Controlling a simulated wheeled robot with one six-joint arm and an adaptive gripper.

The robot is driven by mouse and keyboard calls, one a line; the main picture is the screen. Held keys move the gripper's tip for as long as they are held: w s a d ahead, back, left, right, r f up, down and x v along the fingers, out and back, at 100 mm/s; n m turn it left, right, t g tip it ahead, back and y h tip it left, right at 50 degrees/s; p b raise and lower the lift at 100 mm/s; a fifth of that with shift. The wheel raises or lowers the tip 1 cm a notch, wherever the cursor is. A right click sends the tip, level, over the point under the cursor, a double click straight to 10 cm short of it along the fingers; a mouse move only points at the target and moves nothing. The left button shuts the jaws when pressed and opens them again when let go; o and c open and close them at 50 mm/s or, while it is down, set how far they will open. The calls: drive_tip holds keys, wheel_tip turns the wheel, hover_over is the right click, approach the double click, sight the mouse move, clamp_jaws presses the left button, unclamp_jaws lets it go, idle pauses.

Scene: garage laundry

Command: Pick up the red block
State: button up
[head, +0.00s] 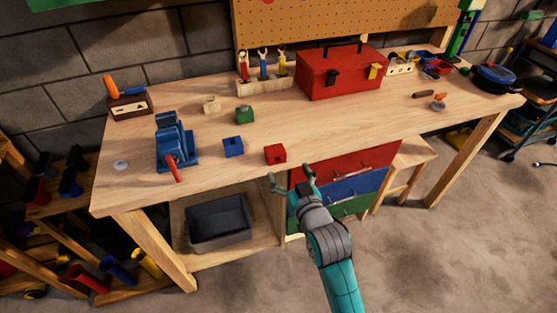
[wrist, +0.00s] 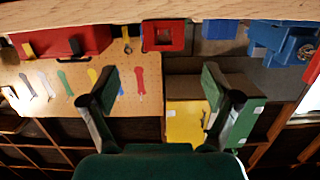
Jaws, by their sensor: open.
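The red block (head: 275,154) sits near the front edge of the wooden workbench, right of a blue block (head: 233,148). My gripper (head: 290,178) is open and empty just in front of the bench edge, close to the red block and apart from it. In the wrist view the red block (wrist: 178,36), with a dark square opening, shows at the top, above and between the spread fingers (wrist: 160,82). The blue block (wrist: 219,29) is right of it there.
A green block (head: 244,115) and a wooden block (head: 211,104) lie farther back on the workbench (head: 340,130). A blue vise (head: 176,143) stands at the left, a red toolbox (head: 340,74) at the back. Colored drawers (head: 345,185) sit beneath the bench edge.

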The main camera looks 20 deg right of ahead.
sight(278, 156)
drive_tip(key=w, duration=0.5)
drive_tip(key=shift+f, duration=0.35)
drive_tip(key=shift+w+a+f, duration=0.1)
drive_tip(key=shift+w+a, duration=0.05)
drive_tip(key=shift+w, duration=1.2)
drive_tip(key=shift+w+a, duration=0.1)
drive_tip(key=shift+w, duration=1.2)
drive_tip(key=c, duration=1.2)
